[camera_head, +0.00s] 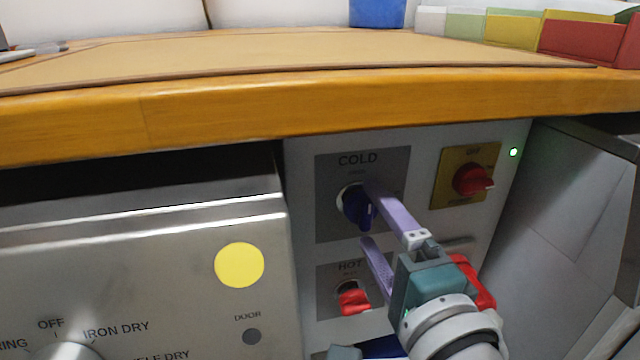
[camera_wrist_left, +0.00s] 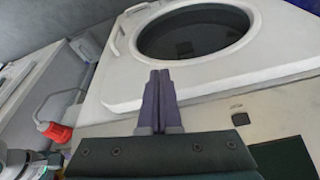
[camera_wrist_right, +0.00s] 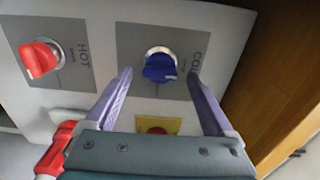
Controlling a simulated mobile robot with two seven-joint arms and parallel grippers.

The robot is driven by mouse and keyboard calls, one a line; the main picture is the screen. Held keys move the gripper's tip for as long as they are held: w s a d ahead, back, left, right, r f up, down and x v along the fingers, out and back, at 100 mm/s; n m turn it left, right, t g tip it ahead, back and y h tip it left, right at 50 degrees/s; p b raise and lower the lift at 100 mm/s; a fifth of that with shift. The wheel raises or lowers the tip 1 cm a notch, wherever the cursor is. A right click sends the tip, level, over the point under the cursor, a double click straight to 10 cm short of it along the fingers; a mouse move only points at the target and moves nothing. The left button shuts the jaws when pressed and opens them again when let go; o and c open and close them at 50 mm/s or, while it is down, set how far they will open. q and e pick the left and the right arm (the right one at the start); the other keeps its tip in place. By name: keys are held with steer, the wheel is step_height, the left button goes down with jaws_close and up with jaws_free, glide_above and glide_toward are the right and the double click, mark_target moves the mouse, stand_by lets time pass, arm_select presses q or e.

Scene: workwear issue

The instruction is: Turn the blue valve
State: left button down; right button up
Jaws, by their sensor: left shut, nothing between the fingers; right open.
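The blue valve (camera_head: 355,205) is a knob on a grey plate marked COLD, on the white panel under the wooden counter. It also shows in the right wrist view (camera_wrist_right: 159,68), ahead of and between the fingertips. My right gripper (camera_head: 368,212) is open, its purple fingers reaching toward the valve; one finger overlaps its right edge in the head view. I cannot tell whether it touches. In the right wrist view the right gripper (camera_wrist_right: 160,75) has empty space between its fingers. My left gripper (camera_wrist_left: 160,75) is shut and empty, in front of a white machine with a round dark window.
A red valve (camera_head: 354,300) marked HOT is below the blue one. A red switch (camera_head: 473,180) on a yellow plate is to the right. The wooden counter edge (camera_head: 300,110) runs above. A steel machine front (camera_head: 130,260) stands at left.

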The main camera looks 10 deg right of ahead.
steer(key=s+p, duration=0.1)
steer(key=s, duration=0.7)
steer(key=shift+s+d, duration=0.15)
steer(key=shift+s, duration=0.1)
steer(key=shift+r, duration=0.1)
steer(key=s+a+r+n+g+y+p, duration=0.2)
steer(key=a+r+n+g+y+p, duration=0.1)
steer(key=r+n+p, duration=0.45)
steer(key=s+a+r+n+g+y+p, duration=0.1)
steer(key=a+r+n+g+y+p, duration=0.3)
steer(key=r+p, duration=0.6)
steer(key=s+d+r+n+g+h+p, duration=0.75)
steer(key=s+d+r+p, duration=0.5)
steer(key=r+p, duration=0.55)
step_height(320, 180, up, 34)
steer(key=p, duration=3.7)
steer(key=shift+a+f, duration=0.2)
steer(key=shift+a, duration=0.15)
